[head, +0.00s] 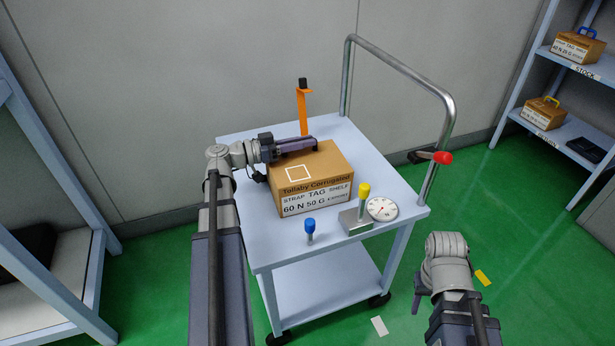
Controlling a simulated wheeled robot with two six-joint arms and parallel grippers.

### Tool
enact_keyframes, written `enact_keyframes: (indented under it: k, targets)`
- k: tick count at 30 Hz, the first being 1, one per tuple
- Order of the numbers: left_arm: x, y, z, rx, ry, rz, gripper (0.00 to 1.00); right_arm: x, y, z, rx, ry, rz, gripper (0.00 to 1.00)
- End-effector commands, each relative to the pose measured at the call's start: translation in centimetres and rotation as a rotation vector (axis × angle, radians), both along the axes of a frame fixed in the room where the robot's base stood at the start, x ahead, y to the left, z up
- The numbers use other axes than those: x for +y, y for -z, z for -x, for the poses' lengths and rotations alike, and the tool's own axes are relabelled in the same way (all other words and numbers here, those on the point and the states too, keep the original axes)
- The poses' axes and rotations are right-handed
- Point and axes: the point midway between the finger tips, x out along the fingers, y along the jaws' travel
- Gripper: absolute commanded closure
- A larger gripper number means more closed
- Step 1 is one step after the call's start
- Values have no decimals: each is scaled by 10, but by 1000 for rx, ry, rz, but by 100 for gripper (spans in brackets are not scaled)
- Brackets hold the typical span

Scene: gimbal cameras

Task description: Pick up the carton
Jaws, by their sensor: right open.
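The carton (312,178), a brown cardboard box with a white square outline on top and a printed white label on its front, sits on the upper deck of the trolley (345,137). My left gripper (296,146) reaches in from the left, at the back part of the carton's top. One long dark finger lies across there; whether it touches the box, and where the other finger is, I cannot tell. My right gripper (419,292) is open, low at the right beside the trolley, pointing down and apart from the carton.
On the deck stand a blue-topped peg (310,230), a yellow-topped post (363,194) and a dial gauge (382,209). An orange post (303,108) rises behind the carton. A rail with a red-ended lever (442,158) bounds the right side. Shelves (578,72) stand right.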

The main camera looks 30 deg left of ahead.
Motion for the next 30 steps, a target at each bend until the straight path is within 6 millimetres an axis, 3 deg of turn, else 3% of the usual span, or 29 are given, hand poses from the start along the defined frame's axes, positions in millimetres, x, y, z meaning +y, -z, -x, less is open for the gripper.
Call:
enact_keyframes:
  k: [4, 30]
  targets:
    - [0, 0, 0, 0, 1, 0, 100, 0, 0, 0, 0, 0, 0, 50]
    - [0, 0, 0, 1, 1, 0, 100, 0, 0, 0, 0, 0, 0, 50]
